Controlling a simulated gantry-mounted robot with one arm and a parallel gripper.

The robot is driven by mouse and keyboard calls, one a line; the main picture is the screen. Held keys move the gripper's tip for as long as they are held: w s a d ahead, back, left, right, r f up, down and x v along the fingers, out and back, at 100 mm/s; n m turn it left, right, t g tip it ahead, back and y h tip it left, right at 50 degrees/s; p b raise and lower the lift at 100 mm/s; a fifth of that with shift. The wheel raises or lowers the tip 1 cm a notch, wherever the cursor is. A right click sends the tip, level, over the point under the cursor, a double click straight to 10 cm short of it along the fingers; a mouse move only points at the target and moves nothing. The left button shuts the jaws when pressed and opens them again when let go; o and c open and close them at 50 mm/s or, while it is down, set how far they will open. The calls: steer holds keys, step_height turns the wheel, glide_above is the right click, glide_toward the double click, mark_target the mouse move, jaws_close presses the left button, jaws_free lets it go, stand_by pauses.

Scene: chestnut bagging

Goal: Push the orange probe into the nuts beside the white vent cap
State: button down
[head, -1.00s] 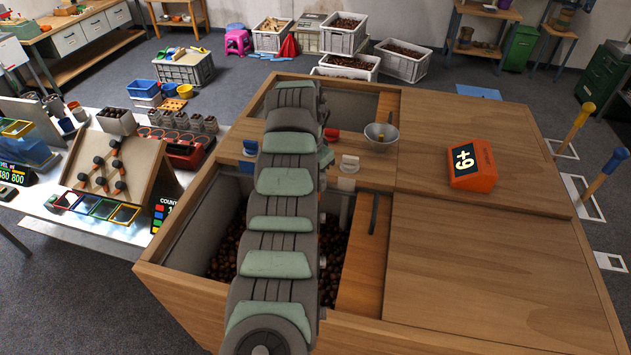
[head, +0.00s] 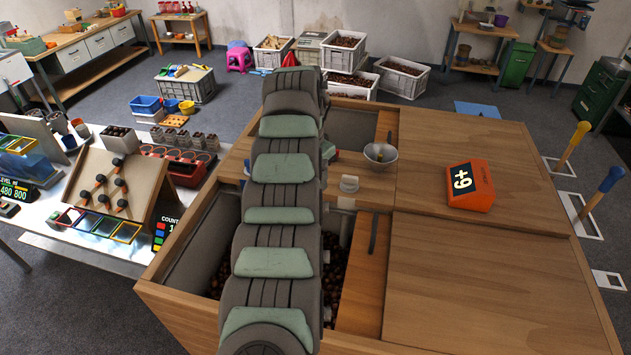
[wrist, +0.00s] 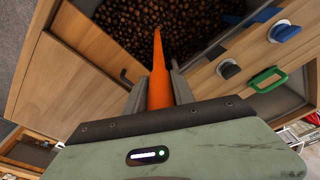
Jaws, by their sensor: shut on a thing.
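My gripper (wrist: 157,88) is shut on the orange probe (wrist: 157,64), which shows between its fingers in the wrist view. The probe points toward the dark nuts (wrist: 190,28) in the open bin. I cannot tell whether its tip touches them. In the head view my arm hides the gripper and the probe. Nuts (head: 331,275) show in the bin on the right of the arm.
A small grey bowl (head: 380,156) and an orange readout box (head: 470,187) stand on the wooden top. A sliding wooden lid (head: 362,270) borders the bin.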

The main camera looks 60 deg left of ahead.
steer(key=shift+r+p, duration=0.35)
steer(key=shift+r, duration=0.65)
step_height(320, 180, up, 3)
steer(key=p, duration=0.2)
steer(key=shift+r+p, duration=0.15)
steer(key=shift+p, duration=0.15)
step_height(320, 180, up, 8)
steer(key=p, duration=0.7)
steer(key=shift+f, duration=0.25)
steer(key=shift+r, duration=0.15)
